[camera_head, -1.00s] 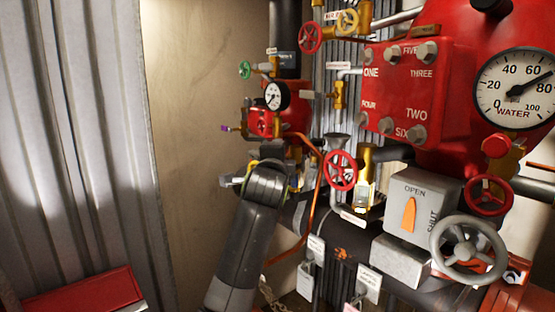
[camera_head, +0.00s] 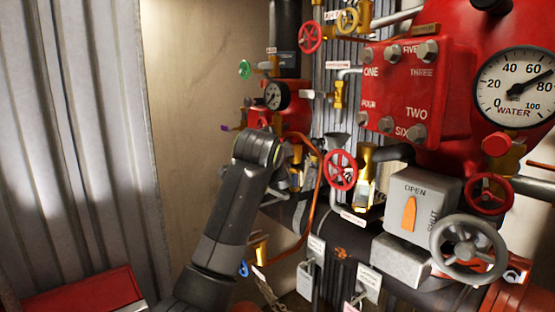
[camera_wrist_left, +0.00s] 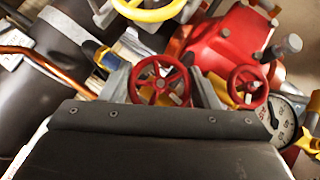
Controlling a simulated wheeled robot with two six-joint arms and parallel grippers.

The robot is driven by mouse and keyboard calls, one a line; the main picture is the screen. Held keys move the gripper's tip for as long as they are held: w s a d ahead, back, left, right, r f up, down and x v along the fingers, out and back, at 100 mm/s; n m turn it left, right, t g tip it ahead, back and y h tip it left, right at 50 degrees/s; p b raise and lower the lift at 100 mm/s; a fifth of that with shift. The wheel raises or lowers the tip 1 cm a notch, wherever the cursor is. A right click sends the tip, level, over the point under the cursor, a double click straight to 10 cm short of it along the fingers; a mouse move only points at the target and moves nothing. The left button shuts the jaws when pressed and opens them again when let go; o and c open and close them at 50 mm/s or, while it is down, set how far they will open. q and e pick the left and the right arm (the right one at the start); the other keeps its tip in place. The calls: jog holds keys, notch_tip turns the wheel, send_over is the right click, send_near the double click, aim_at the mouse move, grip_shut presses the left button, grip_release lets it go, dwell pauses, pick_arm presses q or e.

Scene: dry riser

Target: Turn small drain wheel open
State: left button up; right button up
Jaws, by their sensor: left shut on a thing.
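A small red handwheel (camera_wrist_left: 160,82) sits between the two grey fingers of my left gripper (camera_wrist_left: 160,88) in the left wrist view. The fingers are shut on it, one at each side of its rim. No readable label marks it as the drain wheel. In the head view my left arm comes up from the bottom and its wrist hides the gripper and this wheel. A second small red wheel (camera_wrist_left: 248,87) is just right of the gripper in the wrist view. My right gripper is not in view.
In the head view a red wheel (camera_head: 341,170), a grey handwheel (camera_head: 468,249) and an OPEN/SHUT lever box (camera_head: 422,205) stand right of my arm. A copper pipe (camera_head: 318,208) runs close beside it. A yellow wheel (camera_wrist_left: 150,8) is above the gripper in the wrist view.

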pick_arm(q)
jog(key=o, duration=1)
